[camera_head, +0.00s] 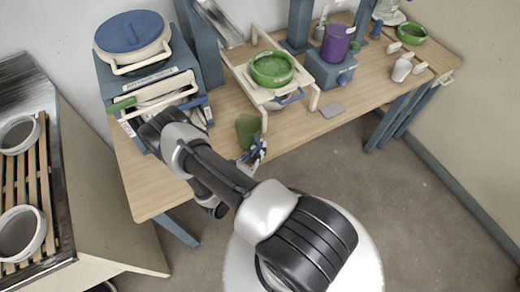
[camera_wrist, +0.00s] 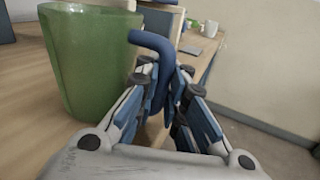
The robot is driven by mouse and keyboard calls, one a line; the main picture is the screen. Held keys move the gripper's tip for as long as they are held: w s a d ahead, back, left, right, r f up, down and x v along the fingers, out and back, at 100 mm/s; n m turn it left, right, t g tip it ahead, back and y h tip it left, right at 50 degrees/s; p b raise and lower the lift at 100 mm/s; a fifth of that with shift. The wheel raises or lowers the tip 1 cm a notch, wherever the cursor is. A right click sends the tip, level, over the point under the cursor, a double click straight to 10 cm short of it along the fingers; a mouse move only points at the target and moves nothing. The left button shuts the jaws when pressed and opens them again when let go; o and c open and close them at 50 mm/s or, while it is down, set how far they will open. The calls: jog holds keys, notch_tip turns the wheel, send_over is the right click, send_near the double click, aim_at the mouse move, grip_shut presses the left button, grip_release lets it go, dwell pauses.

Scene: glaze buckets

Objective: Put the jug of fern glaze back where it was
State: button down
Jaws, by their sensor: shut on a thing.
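The jug of fern glaze (camera_head: 248,129) is a green jug near the front edge of the wooden table. In the wrist view the green jug (camera_wrist: 92,62) stands large on the left, looking upright. Its blue hooked handle (camera_wrist: 152,42) runs down between my fingers. My gripper (camera_head: 255,152) is shut on this handle; its fingers (camera_wrist: 163,85) also show in the wrist view. I cannot tell whether the jug's base touches the table. The jug's inside is not visible in the wrist view.
Behind the jug, a white stand (camera_head: 254,92) holds a green bowl (camera_head: 272,67). A blue cabinet (camera_head: 151,88) with a lidded bucket (camera_head: 131,36) stands left. A purple jug (camera_head: 336,42) sits on a blue box (camera_head: 329,69). A grey card (camera_head: 332,109) lies on the table (camera_head: 170,190).

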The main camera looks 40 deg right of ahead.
jog(key=shift+f, duration=0.15)
jog(key=c, duration=1.7)
grip_release()
jog(key=shift+o, duration=0.2)
